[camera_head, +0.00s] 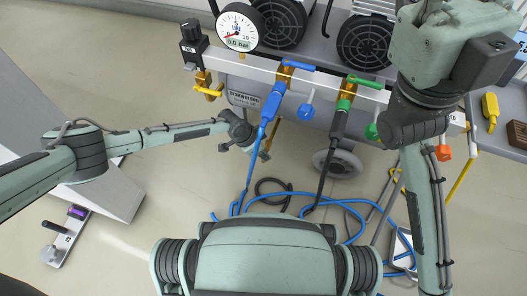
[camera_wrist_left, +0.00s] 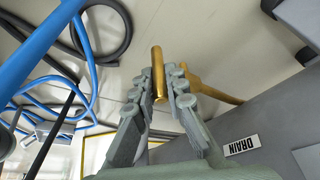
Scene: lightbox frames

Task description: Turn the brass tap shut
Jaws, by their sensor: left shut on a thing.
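The brass tap (camera_wrist_left: 205,90) shows in the left wrist view beside a grey panel with a DRAIN label (camera_wrist_left: 243,145). Its upright handle (camera_wrist_left: 157,65) stands between the two fingers of my left gripper (camera_wrist_left: 161,82), which is shut on it. The rest of the tap is hidden there. My right arm (camera_head: 425,190) reaches up at the right; its gripper does not show.
Above is a silver manifold (camera_head: 240,68) with a 0.0 bar gauge (camera_head: 239,27), a yellow-handled valve (camera_head: 208,91), a blue valve handle (camera_head: 288,66) and a green one (camera_head: 365,82). Blue and black hoses hang to the floor. A wheel (camera_head: 338,163) stands to the right.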

